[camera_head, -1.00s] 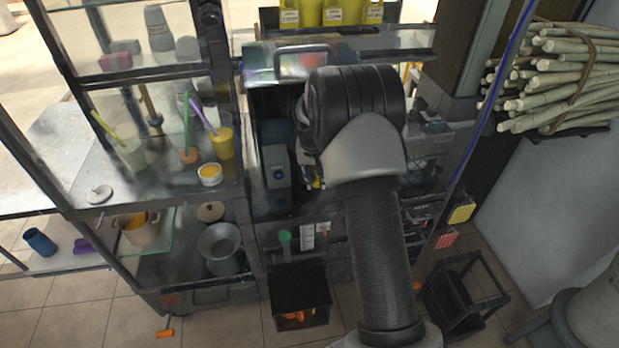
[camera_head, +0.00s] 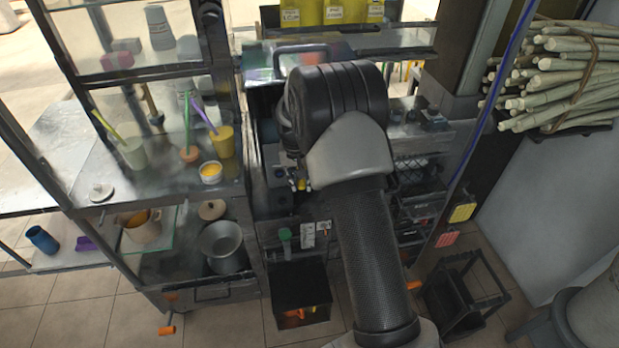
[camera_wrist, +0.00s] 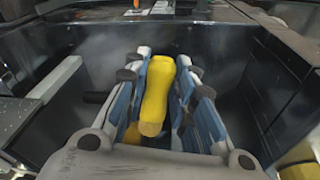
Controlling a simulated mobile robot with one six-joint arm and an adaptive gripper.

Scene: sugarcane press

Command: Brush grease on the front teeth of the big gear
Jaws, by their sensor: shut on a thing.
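My gripper (camera_wrist: 164,68) is shut on a yellow handle (camera_wrist: 156,97), seen between its blue-grey fingers in the wrist view. Bristles cannot be seen, so I cannot tell how the brush end lies. The gripper is inside or just over a dark, open-topped metal housing (camera_wrist: 265,75). In the head view my arm covers most of the housing, and only a bit of the gripper shows (camera_head: 300,184). I cannot make out the big gear or its teeth in either view. A small white pot with yellow-orange content (camera_head: 211,173), possibly grease, stands on the shelf at left.
Cups with coloured sticks (camera_head: 222,142) stand on the left metal shelf (camera_head: 150,185). A metal pot (camera_head: 222,248) is on the shelf below. Yellow containers (camera_head: 333,12) stand at the back. A sugarcane bundle (camera_head: 570,75) is at right. Dark walls surround the gripper closely.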

